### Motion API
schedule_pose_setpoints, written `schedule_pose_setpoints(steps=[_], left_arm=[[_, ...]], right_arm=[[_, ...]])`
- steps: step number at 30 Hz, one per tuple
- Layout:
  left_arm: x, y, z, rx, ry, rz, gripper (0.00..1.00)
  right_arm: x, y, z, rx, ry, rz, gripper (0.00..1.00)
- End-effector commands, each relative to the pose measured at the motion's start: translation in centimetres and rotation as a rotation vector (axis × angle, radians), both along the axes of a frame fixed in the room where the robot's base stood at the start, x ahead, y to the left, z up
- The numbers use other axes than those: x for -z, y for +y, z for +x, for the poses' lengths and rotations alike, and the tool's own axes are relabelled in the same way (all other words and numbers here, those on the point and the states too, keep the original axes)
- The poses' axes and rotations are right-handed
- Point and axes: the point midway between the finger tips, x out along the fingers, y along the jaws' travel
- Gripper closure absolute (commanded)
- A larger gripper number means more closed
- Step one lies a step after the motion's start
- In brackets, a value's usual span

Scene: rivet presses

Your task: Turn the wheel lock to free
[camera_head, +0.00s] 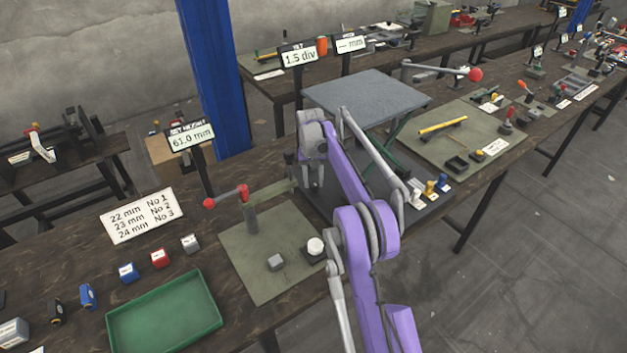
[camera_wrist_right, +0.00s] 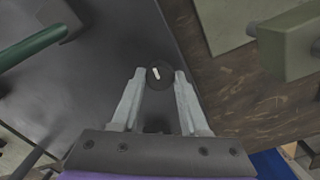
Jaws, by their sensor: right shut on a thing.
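The wheel lock appears as a small dark round knob (camera_wrist_right: 153,84) with a short pale mark on its face, in the right wrist view. My right gripper (camera_wrist_right: 160,76) has one finger on each side of the knob and is shut on it. The pale mark stands nearly upright, slightly tilted. In the head view my purple right arm reaches to the left side of the grey lift table (camera_head: 365,97), and its wrist and links hide the knob and the fingertips. My left gripper is in neither view.
A green bar (camera_wrist_right: 35,45) is at the upper left. In the head view, a red-knobbed lever (camera_head: 228,197), a display sign (camera_head: 191,137) and a green tray (camera_head: 165,313) are on the bench.

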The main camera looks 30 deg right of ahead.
Motion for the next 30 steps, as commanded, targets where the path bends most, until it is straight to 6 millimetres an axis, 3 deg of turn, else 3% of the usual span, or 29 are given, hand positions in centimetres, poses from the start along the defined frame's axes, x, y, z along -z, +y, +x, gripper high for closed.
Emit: schedule_pose_setpoints(steps=[6, 14, 15, 19, 30], left_arm=[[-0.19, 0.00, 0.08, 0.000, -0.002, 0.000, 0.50], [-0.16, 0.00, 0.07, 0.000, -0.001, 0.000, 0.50], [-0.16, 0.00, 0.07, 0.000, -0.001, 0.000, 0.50], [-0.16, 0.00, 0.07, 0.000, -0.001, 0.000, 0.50], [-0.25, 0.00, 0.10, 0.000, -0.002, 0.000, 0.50]], right_arm=[[-0.03, 0.01, -0.02, -0.121, 0.001, -0.001, 1.00], [-0.01, 0.00, -0.02, -0.125, 0.001, -0.001, 1.00], [-0.01, 0.00, -0.02, -0.124, 0.001, -0.001, 0.49], [-0.01, 0.01, -0.02, -0.124, 0.001, -0.001, 0.26], [-0.59, 0.03, 0.01, -0.122, 0.000, 0.000, 0.26]])
